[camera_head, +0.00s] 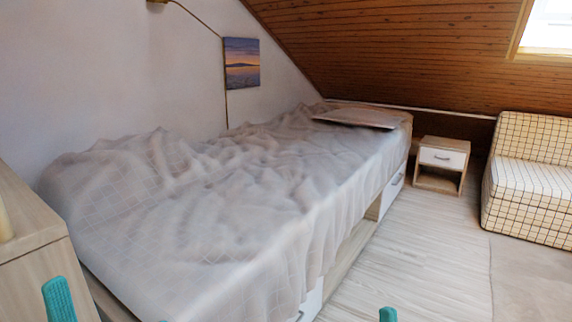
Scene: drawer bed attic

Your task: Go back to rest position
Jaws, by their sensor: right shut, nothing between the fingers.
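My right gripper (388,314) shows only as a small teal tip at the bottom edge, right of the middle. It is shut and holds nothing. My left gripper (60,299) shows as a teal finger at the bottom left, in front of a wooden cabinet. Whether it is open or shut does not show. The rest of both grippers is out of view. Both are low and on the near side of the bed (230,205), and no contact with it shows.
The bed, under a rumpled pale cover, fills the middle. White drawer fronts (393,190) show along its right side. The wooden cabinet (35,262) stands at the left. A nightstand (441,160) and checked armchair (530,185) stand at the back right. The floor (425,240) between is clear.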

